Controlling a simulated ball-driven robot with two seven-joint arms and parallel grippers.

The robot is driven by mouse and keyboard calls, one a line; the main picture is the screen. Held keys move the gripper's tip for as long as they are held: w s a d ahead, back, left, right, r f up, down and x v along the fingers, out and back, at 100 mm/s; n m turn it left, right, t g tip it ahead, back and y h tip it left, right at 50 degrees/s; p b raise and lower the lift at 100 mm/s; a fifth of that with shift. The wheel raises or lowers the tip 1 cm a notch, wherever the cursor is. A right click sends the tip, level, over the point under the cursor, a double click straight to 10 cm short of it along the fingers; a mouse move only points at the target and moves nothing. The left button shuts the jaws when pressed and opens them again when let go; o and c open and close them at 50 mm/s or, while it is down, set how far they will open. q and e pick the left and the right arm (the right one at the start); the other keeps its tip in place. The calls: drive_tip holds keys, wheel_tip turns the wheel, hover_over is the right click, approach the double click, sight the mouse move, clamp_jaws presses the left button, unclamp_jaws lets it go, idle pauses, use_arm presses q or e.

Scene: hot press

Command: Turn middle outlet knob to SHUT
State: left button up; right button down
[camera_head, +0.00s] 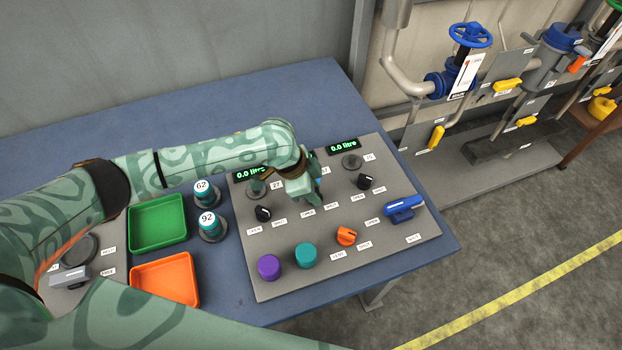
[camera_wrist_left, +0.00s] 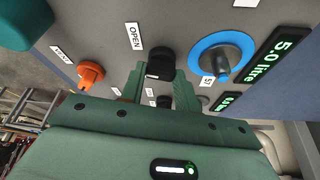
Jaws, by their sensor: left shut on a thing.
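My left gripper (camera_head: 305,196) points down at the middle of the grey control panel (camera_head: 410,238) and hides the middle outlet knob in the head view. In the left wrist view the black middle knob (camera_wrist_left: 160,62) sits between the two green fingers of my left gripper (camera_wrist_left: 160,78), which are shut on it. A white OPEN label (camera_wrist_left: 134,36) shows beside this knob. Its exact pointer direction is hard to tell. The left black knob (camera_head: 263,213) and right black knob (camera_head: 365,181) stand on either side of my gripper. My right gripper is not in view.
An orange knob (camera_head: 346,236), a blue lever (camera_head: 403,208), a purple button (camera_head: 269,267) and a teal button (camera_head: 305,255) are nearer the panel's front. A green tray (camera_head: 158,222) and an orange tray (camera_head: 166,281) lie left. A wrist-view display (camera_wrist_left: 287,53) reads 5.0 litre.

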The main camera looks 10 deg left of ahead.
use_arm(q)
drive_tip(key=n+p, duration=0.2)
drive_tip(key=p, duration=0.2)
drive_tip(key=n+t+y+p, duration=0.1)
drive_tip(key=n+p, duration=0.2)
drive_tip(key=p, duration=0.1)
drive_tip(key=n+t+y+p, duration=0.1)
drive_tip(key=n+p, duration=0.2)
drive_tip(key=p, duration=0.1)
drive_tip(key=shift+s+d+r, duration=0.2)
drive_tip(key=shift+s, duration=0.1)
drive_tip(key=shift+f+n+t+y+p, duration=0.1)
drive_tip(key=shift+n+t+y+p, duration=0.25)
drive_tip(key=shift+n+p, duration=0.8)
drive_tip(key=shift+f+n+y+p, duration=0.1)
drive_tip(key=shift+n+y+p, duration=0.15)
drive_tip(key=shift+n+p, duration=0.35)
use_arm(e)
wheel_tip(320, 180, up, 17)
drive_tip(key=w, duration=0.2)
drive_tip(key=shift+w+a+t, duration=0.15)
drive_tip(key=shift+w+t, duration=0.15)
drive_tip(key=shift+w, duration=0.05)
use_arm(q)
drive_tip(key=shift+n, duration=0.35)
drive_tip(key=o, duration=1)
drive_tip(key=shift+w, duration=0.1)
drive_tip(key=shift+c, duration=0.2)
